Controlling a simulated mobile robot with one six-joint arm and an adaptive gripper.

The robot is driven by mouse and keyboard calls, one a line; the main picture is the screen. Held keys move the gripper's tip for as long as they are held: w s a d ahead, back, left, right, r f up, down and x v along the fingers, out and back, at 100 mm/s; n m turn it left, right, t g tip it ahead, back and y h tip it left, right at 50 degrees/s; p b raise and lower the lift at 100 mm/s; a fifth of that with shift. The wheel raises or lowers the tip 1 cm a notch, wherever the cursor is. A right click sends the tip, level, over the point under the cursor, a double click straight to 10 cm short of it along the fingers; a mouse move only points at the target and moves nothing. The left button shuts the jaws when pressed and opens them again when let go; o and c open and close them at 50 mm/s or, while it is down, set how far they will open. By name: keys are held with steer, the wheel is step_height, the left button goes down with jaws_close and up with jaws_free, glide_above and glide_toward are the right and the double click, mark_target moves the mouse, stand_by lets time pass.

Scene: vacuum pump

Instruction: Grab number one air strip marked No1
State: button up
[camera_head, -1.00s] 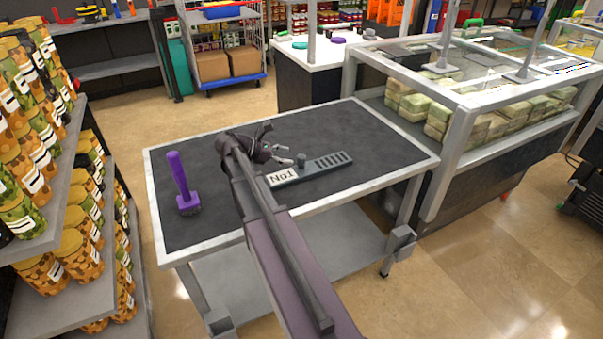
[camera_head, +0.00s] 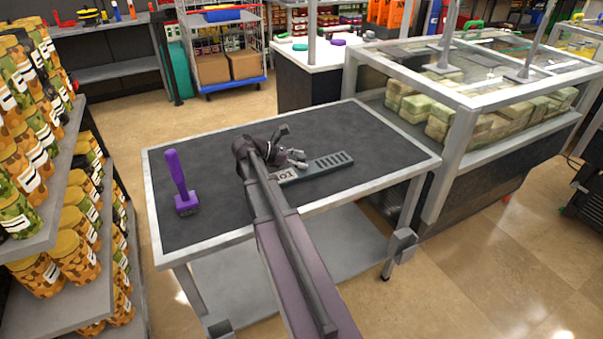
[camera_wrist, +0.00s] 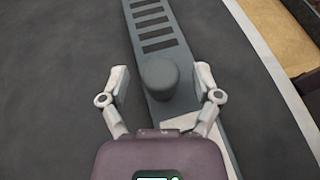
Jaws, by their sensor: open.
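The grey air strip (camera_head: 326,164) lies flat on the dark top of the table, with a row of slots at its right end and a white label with dark lettering, partly hidden by my arm, at its left end. In the wrist view the strip (camera_wrist: 160,42) runs away from me, slots at the far end. Its round grey knob (camera_wrist: 160,78) stands up between my fingers. My gripper (camera_wrist: 161,82) is open, one finger on each side of the strip near the knob, and holds nothing. In the head view my gripper (camera_head: 300,160) is over the strip's middle.
A purple-handled tool (camera_head: 180,180) stands on the table's left part. The table (camera_head: 228,245) has a pale rim, and its back area is clear. A shelf of patterned cans (camera_head: 75,255) is at the left. A glass-topped case (camera_head: 470,85) stands close at the right.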

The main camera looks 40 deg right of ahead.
mark_target(301, 156)
jaws_close()
stand_by(0.5)
step_height(301, 156, up, 3)
steer(key=p, duration=0.3)
steer(key=shift+r, duration=0.2)
steer(key=s+a+r+p, duration=0.1)
steer(key=s+p, duration=0.1)
steer(key=s, duration=1.4)
steer(key=shift+r, duration=0.3)
